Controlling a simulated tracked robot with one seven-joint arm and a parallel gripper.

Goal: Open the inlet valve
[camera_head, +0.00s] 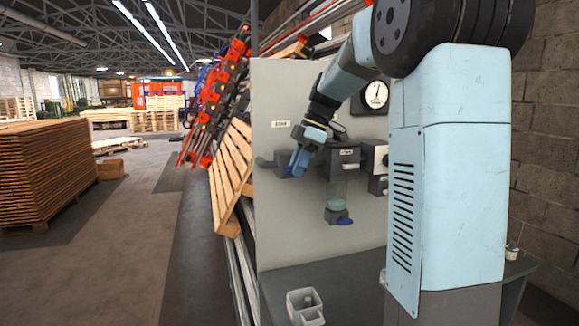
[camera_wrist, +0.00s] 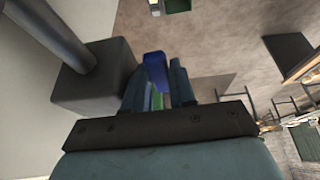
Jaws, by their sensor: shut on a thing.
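A grey valve body (camera_head: 285,164) with a pipe elbow on its left side is mounted on the upright grey panel. My gripper (camera_head: 299,160) is at its right side, pointing downward. In the wrist view, the valve's dark block (camera_wrist: 92,78) and pipe lie left of my fingers. A blue valve handle (camera_wrist: 154,66) sits between the fingertips of my gripper (camera_wrist: 159,88), which is shut on it. In the head view the fingers mostly hide this handle, so I cannot tell its exact angle there.
A second valve (camera_head: 336,215) with a blue handle sits lower on the panel (camera_head: 290,228), under a sight glass. A box (camera_head: 345,160) and a round gauge (camera_head: 376,95) are to the right. A grey cup-like holder (camera_head: 305,306) stands on the shelf below.

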